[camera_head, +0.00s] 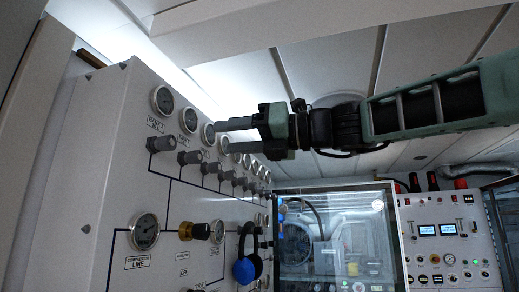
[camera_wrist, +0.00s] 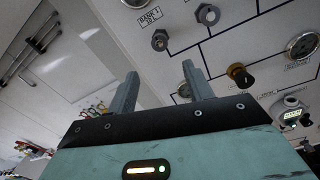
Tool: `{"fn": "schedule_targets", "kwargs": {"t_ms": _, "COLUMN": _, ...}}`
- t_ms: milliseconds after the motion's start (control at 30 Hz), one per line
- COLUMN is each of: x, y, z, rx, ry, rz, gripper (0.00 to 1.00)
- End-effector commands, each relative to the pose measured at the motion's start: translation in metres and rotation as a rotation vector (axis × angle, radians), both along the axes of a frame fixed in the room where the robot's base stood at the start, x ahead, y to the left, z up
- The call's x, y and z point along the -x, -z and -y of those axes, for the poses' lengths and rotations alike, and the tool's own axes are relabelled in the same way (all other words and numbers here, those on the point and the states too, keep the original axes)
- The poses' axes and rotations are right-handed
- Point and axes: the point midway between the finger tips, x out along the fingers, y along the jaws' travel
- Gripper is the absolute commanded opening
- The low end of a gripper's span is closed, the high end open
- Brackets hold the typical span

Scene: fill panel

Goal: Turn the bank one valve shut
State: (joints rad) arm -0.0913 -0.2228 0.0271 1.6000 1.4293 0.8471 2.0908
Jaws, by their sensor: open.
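The bank one valve (camera_head: 160,143) is a dark grey knob at the left end of the upper row on the white panel (camera_head: 90,190), under its gauge and label. In the wrist view the bank one valve (camera_wrist: 160,40) shows above the gap between my fingers, next to its label. My gripper (camera_head: 230,136) is open and empty, its fingers pointing left in the head view. In the wrist view my gripper (camera_wrist: 160,82) has both fingers apart with nothing between them. It looks apart from the knob; the exact distance is hard to tell.
More grey knobs and gauges run along the row, including the neighbouring knob (camera_wrist: 208,15). A brass knob (camera_head: 194,231) sits lower, beside the compressor line gauge (camera_head: 145,232). Blue ear defenders (camera_head: 245,268) hang on the panel. A glass-fronted cabinet (camera_head: 335,240) stands behind.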

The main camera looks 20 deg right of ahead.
Motion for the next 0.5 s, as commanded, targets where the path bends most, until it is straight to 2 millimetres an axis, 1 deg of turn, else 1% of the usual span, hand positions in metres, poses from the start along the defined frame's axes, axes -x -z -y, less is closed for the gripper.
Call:
{"fn": "schedule_targets", "kwargs": {"t_ms": 33, "x": 0.006, "y": 0.004, "z": 0.009, "rx": 0.0, "ry": 0.002, "rz": 0.003, "gripper": 0.51}}
{"fn": "schedule_targets", "kwargs": {"t_ms": 200, "x": 0.021, "y": 0.003, "z": 0.029, "rx": 0.0, "ry": 0.0, "rz": 0.001, "gripper": 0.51}}
{"fn": "schedule_targets", "kwargs": {"t_ms": 333, "x": 0.026, "y": 0.002, "z": 0.036, "rx": 0.001, "ry": 0.0, "rz": -0.001, "gripper": 0.51}}
{"fn": "schedule_targets", "kwargs": {"t_ms": 500, "x": 0.027, "y": 0.001, "z": 0.038, "rx": 0.002, "ry": -0.001, "rz": -0.001, "gripper": 0.51}}
